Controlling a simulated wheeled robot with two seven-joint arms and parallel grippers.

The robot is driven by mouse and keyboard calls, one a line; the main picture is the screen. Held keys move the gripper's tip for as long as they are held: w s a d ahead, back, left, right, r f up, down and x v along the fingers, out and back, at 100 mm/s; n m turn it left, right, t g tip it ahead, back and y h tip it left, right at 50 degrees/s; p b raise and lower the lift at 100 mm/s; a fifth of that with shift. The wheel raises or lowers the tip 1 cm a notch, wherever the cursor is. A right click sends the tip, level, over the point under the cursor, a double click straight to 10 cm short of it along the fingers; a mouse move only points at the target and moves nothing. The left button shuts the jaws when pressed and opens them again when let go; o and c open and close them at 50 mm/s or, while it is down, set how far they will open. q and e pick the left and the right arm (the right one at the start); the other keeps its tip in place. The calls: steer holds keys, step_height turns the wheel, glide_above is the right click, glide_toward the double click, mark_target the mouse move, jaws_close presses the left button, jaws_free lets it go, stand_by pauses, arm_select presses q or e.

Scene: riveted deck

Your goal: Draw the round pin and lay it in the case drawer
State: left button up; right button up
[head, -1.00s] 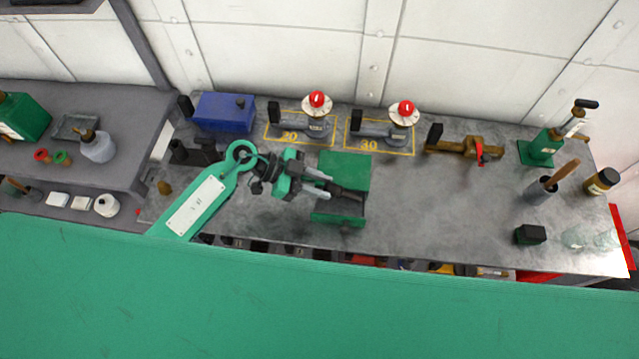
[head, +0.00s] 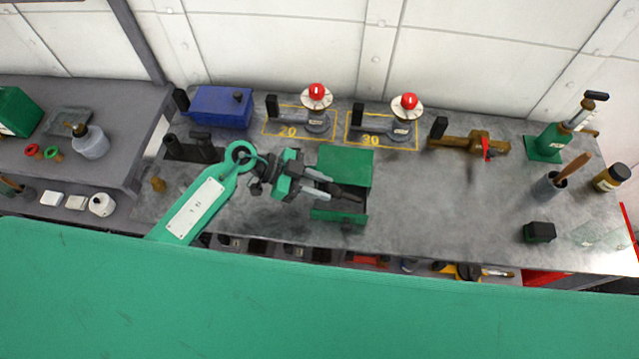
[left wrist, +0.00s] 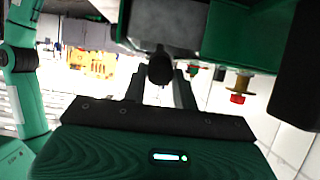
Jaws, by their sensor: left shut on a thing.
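The green case (head: 345,163) stands mid-bench with its drawer (head: 326,215) pulled out at the front; a dark knob (head: 347,229) is on the drawer front. My left gripper (head: 320,184) comes in from the left and is shut on a dark rod-like piece (head: 349,194), apparently the round pin, which points right over the open drawer. I cannot tell whether it touches the drawer. In the left wrist view the dark round piece (left wrist: 160,68) shows between my two fingers, below the green case's underside. My right gripper is not in view.
Behind are a blue box (head: 221,107), two grey fixtures with red knobs (head: 317,91) (head: 405,102) in yellow outlines, and a brass fitting with a red part (head: 470,143).

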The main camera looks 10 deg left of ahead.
arm_select(q)
steer(key=o, duration=1.1)
steer(key=shift+a, duration=0.1)
steer(key=shift+a+r, duration=0.1)
steer(key=shift+a, duration=0.15)
steer(key=b+v, duration=0.3)
steer(key=v, duration=1)
steer(key=shift+b, duration=0.3)
